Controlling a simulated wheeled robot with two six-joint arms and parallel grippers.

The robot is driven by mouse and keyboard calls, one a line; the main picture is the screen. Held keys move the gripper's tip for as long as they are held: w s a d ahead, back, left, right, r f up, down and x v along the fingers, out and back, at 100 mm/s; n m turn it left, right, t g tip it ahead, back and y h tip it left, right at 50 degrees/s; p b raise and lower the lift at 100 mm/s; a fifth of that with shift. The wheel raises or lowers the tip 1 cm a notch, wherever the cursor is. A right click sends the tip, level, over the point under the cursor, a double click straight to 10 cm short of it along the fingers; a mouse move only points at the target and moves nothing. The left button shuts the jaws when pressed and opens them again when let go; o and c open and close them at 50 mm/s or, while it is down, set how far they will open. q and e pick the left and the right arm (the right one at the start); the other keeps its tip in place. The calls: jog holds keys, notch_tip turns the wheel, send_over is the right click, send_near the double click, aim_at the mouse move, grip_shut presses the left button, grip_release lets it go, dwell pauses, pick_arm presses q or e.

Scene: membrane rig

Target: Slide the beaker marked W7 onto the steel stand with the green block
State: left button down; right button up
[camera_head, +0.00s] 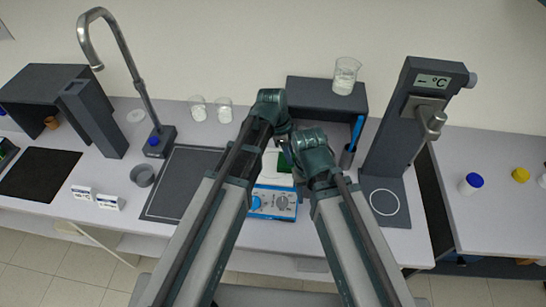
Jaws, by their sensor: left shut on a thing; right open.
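A green block (284,163) shows partly between my two arms, above the white top of a blue-fronted device. My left gripper (284,132), the higher one, is shut on it; the jaws are mostly hidden behind the wrist. My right gripper (297,160) is open beside it, its fingers largely hidden by its own wrist. Two glass beakers (197,108) (224,110) stand at the back of the bench, left of my arms. A third beaker (345,75) with pale contents stands on a dark shelf. No W7 mark is readable, and I cannot pick out the steel stand.
The blue-fronted device (272,203) with knobs sits below my arms. A curved tap (145,100) rises at left, near a dark mat (182,180) with clear surface.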

aim_at(281, 159)
pick_arm(q)
jog(key=shift+a, duration=1.65)
jog(key=d+p+v, duration=0.2)
jog(key=p+v, duration=0.8)
jog(key=p, duration=0.1)
jog(key=shift+d+r, duration=0.2)
jog(key=shift+r, duration=0.5)
jog(key=shift+s+f, duration=0.1)
